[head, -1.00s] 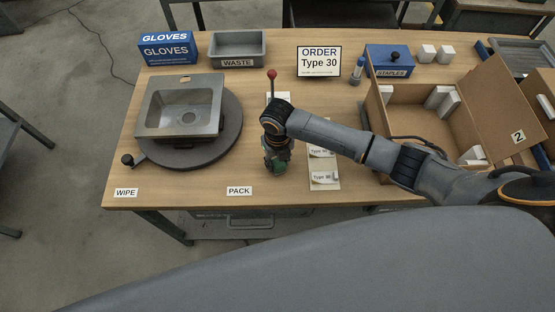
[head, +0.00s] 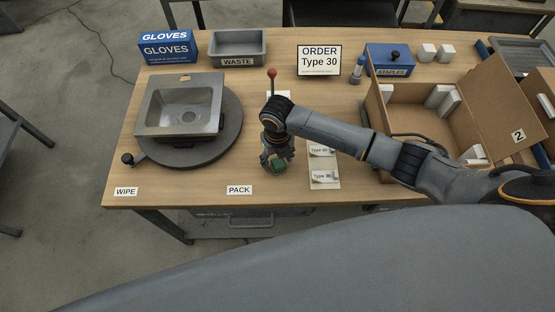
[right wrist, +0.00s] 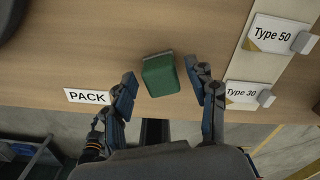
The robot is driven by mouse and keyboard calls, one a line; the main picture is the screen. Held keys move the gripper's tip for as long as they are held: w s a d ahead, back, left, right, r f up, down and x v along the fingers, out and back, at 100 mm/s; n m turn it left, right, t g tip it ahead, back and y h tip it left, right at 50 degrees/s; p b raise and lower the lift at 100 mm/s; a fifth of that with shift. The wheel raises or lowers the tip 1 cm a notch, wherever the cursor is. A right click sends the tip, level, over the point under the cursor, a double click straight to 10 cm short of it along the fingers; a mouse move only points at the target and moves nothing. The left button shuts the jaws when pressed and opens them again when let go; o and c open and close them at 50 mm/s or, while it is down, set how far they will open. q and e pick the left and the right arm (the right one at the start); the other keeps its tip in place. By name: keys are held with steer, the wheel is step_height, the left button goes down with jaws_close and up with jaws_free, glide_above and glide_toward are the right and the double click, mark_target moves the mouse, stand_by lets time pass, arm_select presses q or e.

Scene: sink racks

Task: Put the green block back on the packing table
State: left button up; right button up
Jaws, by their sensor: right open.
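The green block (right wrist: 161,75) lies on the wooden packing table (right wrist: 120,35), close to its front edge and to the right of the PACK label (right wrist: 88,96). In the right wrist view my right gripper (right wrist: 168,92) is open, with a finger on each side of the block's near end. Gaps show between the fingers and the block, so it is not held. My left gripper is not in view.
Type cards (head: 320,176) lie right of the gripper. A steel sink (head: 184,108) rests on a dark turntable (head: 232,132) at left. An open cardboard box (head: 405,125) stands at right. A red-knobbed rod (head: 272,80) stands behind the gripper. Bare table surrounds the PACK label.

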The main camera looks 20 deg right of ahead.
mark_target(278, 161)
step_height(278, 161, up, 11)
steer(key=b, duration=0.1)
steer(key=shift+s+f, duration=0.1)
stand_by(0.6)
